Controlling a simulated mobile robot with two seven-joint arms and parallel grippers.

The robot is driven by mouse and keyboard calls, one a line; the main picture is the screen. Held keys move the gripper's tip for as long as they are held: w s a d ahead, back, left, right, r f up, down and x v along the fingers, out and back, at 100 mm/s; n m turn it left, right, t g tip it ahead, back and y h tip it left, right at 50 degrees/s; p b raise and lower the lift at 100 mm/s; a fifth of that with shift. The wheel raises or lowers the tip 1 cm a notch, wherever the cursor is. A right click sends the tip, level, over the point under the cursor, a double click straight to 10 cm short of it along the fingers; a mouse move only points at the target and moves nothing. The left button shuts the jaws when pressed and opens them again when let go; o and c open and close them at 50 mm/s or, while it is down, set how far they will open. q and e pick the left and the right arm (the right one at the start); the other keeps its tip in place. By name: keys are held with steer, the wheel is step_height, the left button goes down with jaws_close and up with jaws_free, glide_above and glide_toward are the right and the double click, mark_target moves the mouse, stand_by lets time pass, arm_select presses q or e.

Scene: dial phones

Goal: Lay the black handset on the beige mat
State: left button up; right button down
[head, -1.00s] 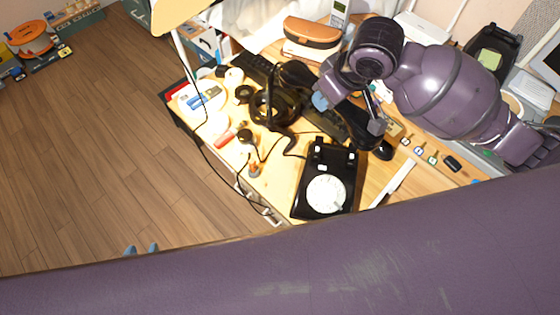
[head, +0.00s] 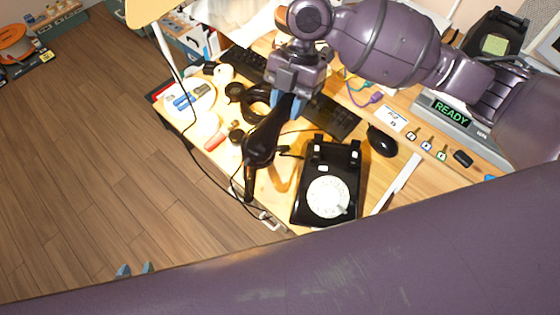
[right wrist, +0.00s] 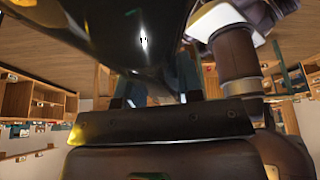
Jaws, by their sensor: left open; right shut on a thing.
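The black handset (head: 262,140) is held in the air, slanting down to the left, beside the black dial phone (head: 328,188). My right gripper (head: 287,104) is shut on its upper end. In the right wrist view the handset (right wrist: 135,30) fills the top, close to the blue fingers. The phone's cradle is empty. I cannot single out the beige mat for sure; a pale beige patch (head: 203,104) with small blue and white items lies at the desk's left end.
A red-and-white item (head: 215,139) and dark round items lie left of the handset. A READY display (head: 450,112) stands at the right. My large purple arm covers the bottom.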

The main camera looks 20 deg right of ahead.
steer(key=n, duration=0.1)
steer(key=a+n, duration=0.1)
steer(key=shift+w+f+n+g+h, duration=0.2)
steer(key=shift+n+g+h, duration=0.1)
steer(key=shift+g+h, duration=0.1)
steer(key=shift+n+b, duration=0.3)
steer(key=shift+n, duration=0.1)
steer(key=shift+a+f, duration=0.1)
steer(key=shift+f, duration=0.05)
steer(key=shift+n+h, duration=0.3)
step_height(320, 180, down, 14)
steer(key=b, duration=0.3)
step_height(320, 180, down, 6)
steer(key=shift+r+b, duration=0.2)
steer(key=shift+b, duration=0.65)
steer(key=shift+f, duration=0.1)
arm_select(q)
steer(key=shift+g, duration=0.4)
step_height(320, 180, down, 5)
steer(key=shift+r, duration=0.1)
